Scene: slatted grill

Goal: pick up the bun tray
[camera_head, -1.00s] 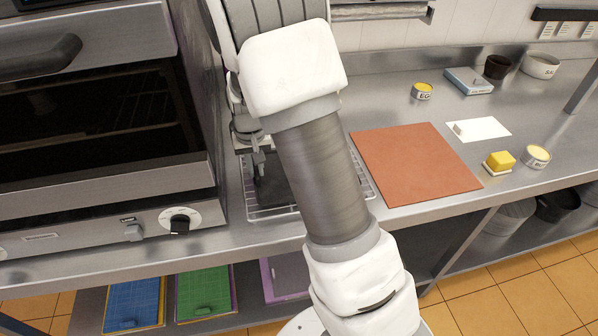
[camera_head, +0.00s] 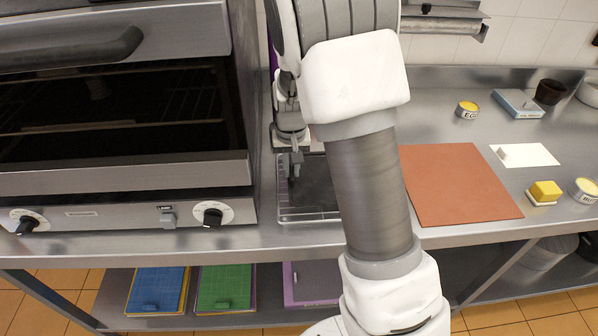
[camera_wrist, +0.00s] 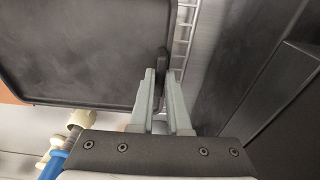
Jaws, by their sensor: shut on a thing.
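The bun tray is a flat dark tray (camera_wrist: 85,50) with a raised rim, filling the upper left of the wrist view. My gripper (camera_wrist: 162,75) is shut on a dark upright part at the tray's right edge, with one finger on each side of it. In the head view the gripper (camera_head: 293,172) points down beside the oven, at the left of the dark tray (camera_head: 319,182). My arm hides the tray's right part. The tray shows over a wire rack (camera_head: 308,217) on the steel counter; I cannot tell whether they touch.
The oven (camera_head: 120,180) stands close on the left. A reddish-brown board (camera_head: 460,186) lies right of my arm. Further right are a white card (camera_head: 530,155), a yellow block (camera_head: 544,192) and small tubs. Coloured boards (camera_head: 158,290) lie on the shelf below.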

